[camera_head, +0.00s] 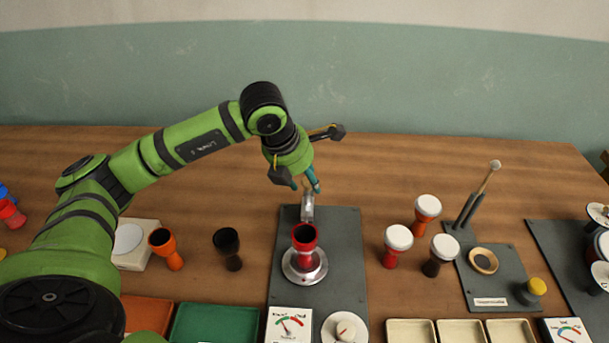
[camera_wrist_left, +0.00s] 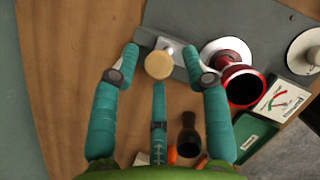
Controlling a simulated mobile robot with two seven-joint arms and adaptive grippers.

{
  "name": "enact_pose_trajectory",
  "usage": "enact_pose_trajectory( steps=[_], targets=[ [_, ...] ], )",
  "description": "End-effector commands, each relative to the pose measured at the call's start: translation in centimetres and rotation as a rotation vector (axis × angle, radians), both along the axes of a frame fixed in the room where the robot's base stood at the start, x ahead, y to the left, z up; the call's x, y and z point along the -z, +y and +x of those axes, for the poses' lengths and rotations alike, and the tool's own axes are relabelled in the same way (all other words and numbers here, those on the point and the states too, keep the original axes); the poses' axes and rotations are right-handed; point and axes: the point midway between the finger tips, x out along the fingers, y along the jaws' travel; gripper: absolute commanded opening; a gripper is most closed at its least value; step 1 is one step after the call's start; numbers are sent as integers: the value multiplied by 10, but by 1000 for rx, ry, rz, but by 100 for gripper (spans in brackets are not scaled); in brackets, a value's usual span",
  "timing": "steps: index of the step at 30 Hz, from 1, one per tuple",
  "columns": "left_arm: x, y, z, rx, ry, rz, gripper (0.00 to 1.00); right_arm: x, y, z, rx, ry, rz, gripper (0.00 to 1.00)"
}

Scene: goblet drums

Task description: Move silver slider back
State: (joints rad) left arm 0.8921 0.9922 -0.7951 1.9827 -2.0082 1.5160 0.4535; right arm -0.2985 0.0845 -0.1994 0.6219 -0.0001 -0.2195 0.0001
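The silver slider (camera_head: 308,207) sits at the back end of a dark grey panel (camera_head: 285,240). In the left wrist view the silver slider (camera_wrist_left: 172,45) shows behind a round, wood-coloured knob (camera_wrist_left: 158,66). My left gripper (camera_head: 305,187) is above the slider in the head view. In the left wrist view its teal fingers are spread, two on either side of the knob and a third below it in the picture. I see no clear contact. A red goblet drum (camera_head: 304,240) stands on a round silver base (camera_head: 304,268) in front of the slider. My right gripper is out of view.
A gauge (camera_head: 289,322) and a white dial (camera_head: 344,328) are at the panel's front. Orange (camera_head: 166,248) and black (camera_head: 228,250) drums stand left. Several white-topped drums, including a red one (camera_head: 396,246), stand right. The table behind the panel is clear.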

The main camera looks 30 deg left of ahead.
Motion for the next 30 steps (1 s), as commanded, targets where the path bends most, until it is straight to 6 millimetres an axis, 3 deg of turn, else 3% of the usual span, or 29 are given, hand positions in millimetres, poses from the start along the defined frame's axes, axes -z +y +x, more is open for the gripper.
enact_pose_trajectory(
  steps=[1, 3, 10, 21, 30],
  targets=[
    [0, 0, 0, 0, 0, 0, 19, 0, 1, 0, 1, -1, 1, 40],
    [0, 0, 0, 0, 0, 0, 0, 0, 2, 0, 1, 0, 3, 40],
    [1, 2, 4, -2, 1, 0, 0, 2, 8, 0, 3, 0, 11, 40],
    [0, 22, 44, -3, -2, 0, 0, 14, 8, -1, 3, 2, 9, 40],
    [-2, 23, 45, -4, -5, 3, 0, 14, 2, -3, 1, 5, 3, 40]
  ],
)
